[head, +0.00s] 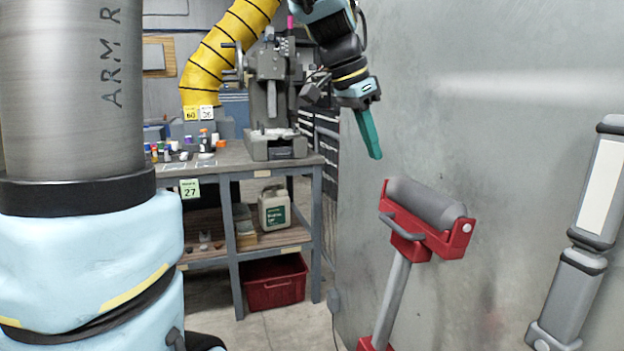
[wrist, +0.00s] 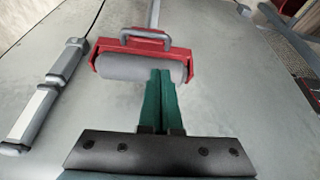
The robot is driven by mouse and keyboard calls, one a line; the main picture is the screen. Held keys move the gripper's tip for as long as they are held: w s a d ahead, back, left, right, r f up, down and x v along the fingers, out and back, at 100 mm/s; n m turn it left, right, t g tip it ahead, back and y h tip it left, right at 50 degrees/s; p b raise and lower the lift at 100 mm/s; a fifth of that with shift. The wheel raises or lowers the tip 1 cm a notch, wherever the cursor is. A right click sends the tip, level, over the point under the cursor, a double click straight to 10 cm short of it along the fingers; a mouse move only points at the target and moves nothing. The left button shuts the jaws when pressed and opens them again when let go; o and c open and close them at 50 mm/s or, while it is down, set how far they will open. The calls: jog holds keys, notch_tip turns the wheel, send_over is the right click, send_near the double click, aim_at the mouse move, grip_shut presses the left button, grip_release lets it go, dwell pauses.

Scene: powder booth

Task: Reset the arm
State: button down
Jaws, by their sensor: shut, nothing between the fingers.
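My gripper (head: 369,134) hangs at the upper middle of the head view, its green fingers pointing down and together. It is shut and empty. In the wrist view the gripper (wrist: 161,75) shows its two green fingers side by side, touching, with nothing between them. A red roller stand (head: 430,235) with a grey roller is below and to the right of the fingertips in the head view. In the wrist view the fingertips overlap the grey roller (wrist: 130,68) in the picture; I cannot tell how far apart they are.
A workbench (head: 235,165) with a grey machine (head: 275,80) and small bottles stands at the back left. A red bin (head: 275,283) and a white jug (head: 274,208) are beneath its top. A grey wall panel (head: 500,110) fills the right, with a light fixture (head: 590,215) in front.

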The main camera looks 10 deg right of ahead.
jog(key=s+a+f+n+y+p, duration=0.1)
jog(key=s+a+f+n+y, duration=0.1)
jog(key=a+f+n, duration=0.5)
jog(key=s+a+f+n+y+p, duration=0.1)
jog(key=s+a+f+n+y, duration=0.1)
jog(key=a+f+n, duration=0.5)
jog(key=s+a+f, duration=0.1)
jog(key=a+f, duration=0.5)
jog(key=a, duration=0.5)
jog(key=shift+s+a+t, duration=0.15)
jog(key=shift+s+t, duration=0.05)
jog(key=shift+t, duration=0.1)
jog(key=shift+f, duration=0.1)
